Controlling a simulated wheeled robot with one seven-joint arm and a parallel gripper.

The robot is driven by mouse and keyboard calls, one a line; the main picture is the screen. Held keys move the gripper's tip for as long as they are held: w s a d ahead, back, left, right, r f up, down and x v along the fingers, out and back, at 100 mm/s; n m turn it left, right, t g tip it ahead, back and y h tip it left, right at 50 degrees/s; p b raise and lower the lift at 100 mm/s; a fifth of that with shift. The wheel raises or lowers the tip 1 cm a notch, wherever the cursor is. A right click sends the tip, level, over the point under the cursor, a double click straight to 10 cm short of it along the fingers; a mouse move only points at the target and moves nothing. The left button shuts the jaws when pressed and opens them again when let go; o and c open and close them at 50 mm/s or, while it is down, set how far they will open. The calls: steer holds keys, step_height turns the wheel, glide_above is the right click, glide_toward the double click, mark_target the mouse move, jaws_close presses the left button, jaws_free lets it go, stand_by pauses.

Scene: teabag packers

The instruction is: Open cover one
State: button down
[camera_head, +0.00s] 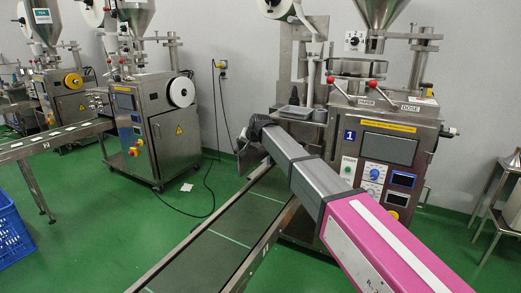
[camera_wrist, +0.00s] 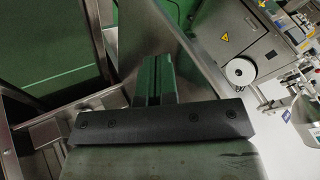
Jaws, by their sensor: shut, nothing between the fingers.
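The packing machine marked with a blue "1" plate (camera_head: 349,135) stands at the right of the head view, a steel cabinet with a hopper above. Two red knobs (camera_head: 331,80) (camera_head: 372,84) show on its upper part. I cannot tell for certain which part is cover one, or whether it is open. My gripper (camera_head: 245,154) is at the machine's left side, above the conveyor's far end, and is partly hidden by my arm. In the wrist view my gripper (camera_wrist: 154,68) is shut and empty, with steel frame parts beyond it.
A green conveyor belt (camera_head: 222,245) runs from the machine toward the front. A small grey tray (camera_head: 295,112) sits by the machine's left side. Other packing machines (camera_head: 155,130) stand at the left, with a blue crate (camera_head: 10,232) in front. Green floor between is mostly clear.

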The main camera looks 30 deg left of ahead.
steer(key=a+m, duration=0.1)
steer(key=a, duration=0.9)
steer(key=shift+w+t, duration=0.2)
steer(key=shift+t, duration=0.1)
steer(key=shift+d, duration=0.1)
steer(key=v, duration=1)
steer(key=shift+r, duration=0.45)
steer(key=shift+s+d, duration=0.1)
steer(key=shift+s, duration=0.05)
